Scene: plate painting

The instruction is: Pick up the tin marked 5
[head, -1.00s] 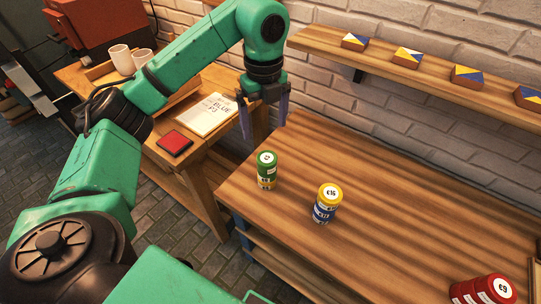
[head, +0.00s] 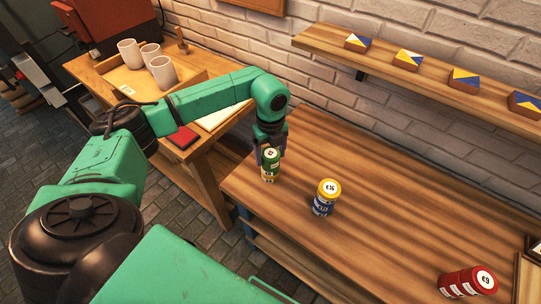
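A green-topped tin (head: 271,156) stands on a yellow-banded one (head: 269,178) near the left end of the long wooden table; the number on its lid is too small to read surely. My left gripper (head: 270,150) is down at the green tin from behind, its dark fingers close by its sides. I cannot tell if they press on it. A yellow-lidded tin (head: 328,189) stands on a blue one (head: 323,206) to the right; its lid seems to read 16. Red tins (head: 467,283), one marked 9, are at the lower right. My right gripper is out of view.
A wall shelf (head: 430,75) with several blue-yellow-white blocks runs above the table (head: 390,215). A side table at left holds a tray (head: 127,91) with white cups (head: 162,72), a red pad (head: 184,138) and a paper sheet.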

